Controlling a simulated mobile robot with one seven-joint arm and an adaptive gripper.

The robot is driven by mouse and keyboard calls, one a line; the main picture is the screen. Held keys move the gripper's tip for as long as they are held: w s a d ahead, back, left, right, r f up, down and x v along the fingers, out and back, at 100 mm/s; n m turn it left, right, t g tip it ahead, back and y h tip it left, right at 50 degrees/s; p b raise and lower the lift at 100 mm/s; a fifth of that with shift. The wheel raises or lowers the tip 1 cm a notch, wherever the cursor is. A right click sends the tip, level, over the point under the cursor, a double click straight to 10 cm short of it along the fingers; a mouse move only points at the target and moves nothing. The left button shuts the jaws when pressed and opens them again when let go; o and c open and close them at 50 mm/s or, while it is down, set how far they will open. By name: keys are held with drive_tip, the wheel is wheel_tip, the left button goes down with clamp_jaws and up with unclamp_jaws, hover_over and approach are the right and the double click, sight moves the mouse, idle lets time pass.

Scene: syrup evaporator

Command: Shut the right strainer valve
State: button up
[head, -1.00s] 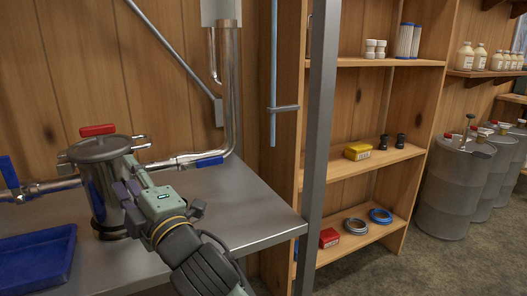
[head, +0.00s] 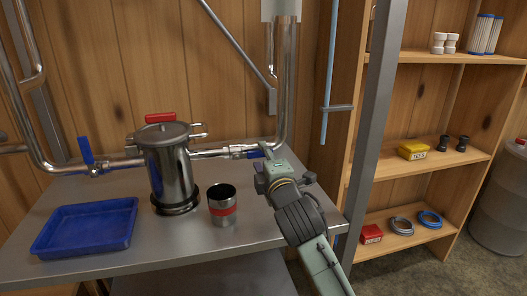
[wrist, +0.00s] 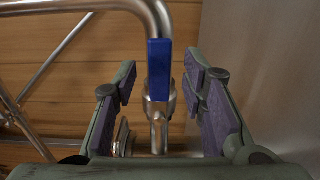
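The right strainer valve (head: 240,151) sits on the pipe to the right of the steel strainer pot (head: 168,172). Its blue handle (wrist: 159,68) lies along the pipe in the wrist view. My gripper (head: 264,158) is at this valve in the head view and hides part of the handle. In the wrist view my gripper (wrist: 162,90) is open, with one finger on each side of the handle and a gap to both. The left valve (head: 88,156) has its blue handle standing up across the pipe.
A blue tray (head: 88,226) lies at the table's left. A steel cup with a red band (head: 223,205) stands beside the strainer. A grey post (head: 372,130) and a wooden shelf (head: 455,158) rise on the right. A bent pipe (head: 287,80) rises behind my gripper.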

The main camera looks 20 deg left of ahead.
drive_tip(key=shift+w+a, duration=0.3)
drive_tip(key=shift+w, duration=0.15)
clamp_jaws()
idle(0.3)
idle(0.4)
